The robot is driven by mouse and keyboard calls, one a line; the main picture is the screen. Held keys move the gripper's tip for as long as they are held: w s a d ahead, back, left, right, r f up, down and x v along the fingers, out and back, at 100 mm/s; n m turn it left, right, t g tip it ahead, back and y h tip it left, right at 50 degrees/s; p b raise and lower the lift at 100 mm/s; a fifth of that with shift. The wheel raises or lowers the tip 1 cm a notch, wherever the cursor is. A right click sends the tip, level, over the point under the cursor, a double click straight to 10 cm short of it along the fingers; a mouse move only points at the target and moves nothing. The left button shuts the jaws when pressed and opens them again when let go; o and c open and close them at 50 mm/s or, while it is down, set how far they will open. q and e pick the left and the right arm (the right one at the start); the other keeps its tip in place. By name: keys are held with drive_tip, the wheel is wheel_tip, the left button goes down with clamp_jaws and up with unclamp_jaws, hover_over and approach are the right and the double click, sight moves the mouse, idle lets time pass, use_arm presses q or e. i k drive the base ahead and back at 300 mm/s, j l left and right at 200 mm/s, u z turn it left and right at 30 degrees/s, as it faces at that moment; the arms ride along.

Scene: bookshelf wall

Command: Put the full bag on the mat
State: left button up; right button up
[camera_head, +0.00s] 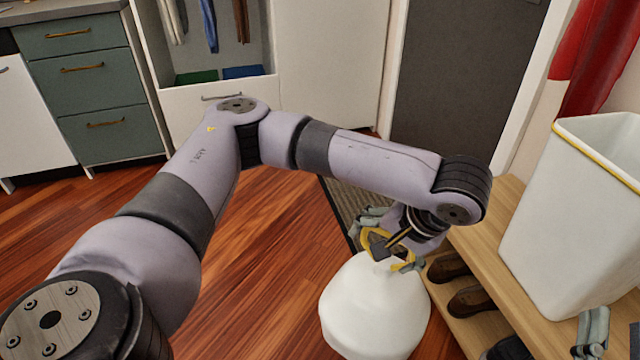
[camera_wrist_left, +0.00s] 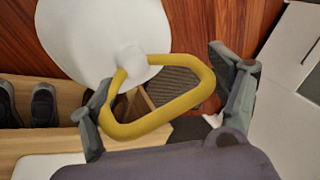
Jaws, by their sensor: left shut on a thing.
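The full bag (camera_head: 375,310) is white and rounded, with a yellow ring handle at its top. My left gripper (camera_head: 390,250) is shut on this handle, above the bag. In the left wrist view the yellow ring (camera_wrist_left: 160,115) lies between the fingers, and the white bag (camera_wrist_left: 95,35) is beyond it. I cannot tell whether the bag touches the floor. The dark striped mat (camera_head: 342,200) lies on the floor before the grey door, behind the bag and partly hidden by my arm. Part of my right gripper (camera_head: 593,330) shows at the lower right; its opening is unclear.
A white bin (camera_head: 580,215) with a yellow rim stands on a wooden shoe bench (camera_head: 475,240) at the right. Dark shoes (camera_head: 470,300) sit on its lower shelf, close to the bag. Wooden floor (camera_head: 270,260) is clear to the left. Green drawers (camera_head: 90,90) stand at the back left.

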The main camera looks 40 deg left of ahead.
sight(370, 196)
drive_tip(key=i+j+u, duration=0.2)
drive_tip(key=u, duration=0.25)
drive_tip(key=i+j+u, duration=0.15)
drive_tip(key=u, duration=0.3)
drive_tip(key=i+u, duration=0.25)
drive_tip(key=u, duration=0.2)
drive_tip(key=i+j+u, duration=0.15)
drive_tip(key=i, duration=0.4)
drive_tip(key=i+u, duration=0.15)
drive_tip(key=i, duration=0.4)
drive_tip(key=i+z, duration=0.5)
drive_tip(key=z, duration=0.25)
drive_tip(key=i+j+z, duration=0.15)
drive_tip(key=z, duration=0.2)
drive_tip(key=i+z, duration=0.2)
drive_tip(key=z, duration=0.15)
drive_tip(key=i+z, duration=0.2)
drive_tip(key=z, duration=0.15)
drive_tip(key=i+z, duration=0.15)
drive_tip(key=z, duration=0.2)
